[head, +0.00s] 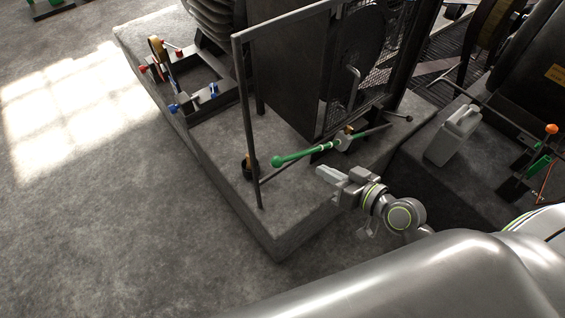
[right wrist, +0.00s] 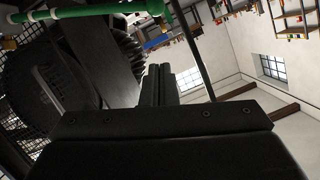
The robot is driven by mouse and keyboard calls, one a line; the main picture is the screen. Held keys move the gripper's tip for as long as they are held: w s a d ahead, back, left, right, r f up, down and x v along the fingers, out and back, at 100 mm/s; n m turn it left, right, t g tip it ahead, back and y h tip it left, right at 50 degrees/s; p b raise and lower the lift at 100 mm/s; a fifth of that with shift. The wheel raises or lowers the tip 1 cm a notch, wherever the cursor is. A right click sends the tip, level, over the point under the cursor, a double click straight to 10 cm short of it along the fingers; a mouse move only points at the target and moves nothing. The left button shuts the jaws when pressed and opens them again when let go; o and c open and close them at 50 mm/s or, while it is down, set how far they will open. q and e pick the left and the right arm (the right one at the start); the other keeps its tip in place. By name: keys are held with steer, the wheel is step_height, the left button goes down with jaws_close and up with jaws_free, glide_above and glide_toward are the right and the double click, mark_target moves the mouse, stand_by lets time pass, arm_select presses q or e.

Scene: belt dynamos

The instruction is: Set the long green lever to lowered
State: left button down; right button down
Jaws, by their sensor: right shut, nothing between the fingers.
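The long green lever (head: 305,154) sticks out from its pivot at the base of the dark machine cabinet. Its round green knob is at the left end, a little lower in the picture than the pivot end. A green bar that looks like this lever (right wrist: 95,11) crosses the top left of the right wrist view. My right gripper (head: 322,173) is shut and empty, just below and right of the knob in the head view. Its dark closed fingers (right wrist: 160,84) point up in the wrist view, apart from the green bar. My left gripper is not in view.
A dark metal post frame (head: 247,120) stands upright just left of the knob. A mesh guard (head: 370,75) is behind the lever. A grey jerrycan (head: 454,135) stands to the right. A small frame with red and blue handles (head: 190,85) is farther left. The concrete floor (head: 90,230) is clear.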

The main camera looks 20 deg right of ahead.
steer(key=s+f+x, duration=0.1)
steer(key=f+x, duration=0.1)
steer(key=x, duration=1.1)
steer(key=shift+a+f, duration=0.3)
steer(key=shift+f, duration=0.05)
steer(key=shift+s, duration=0.15)
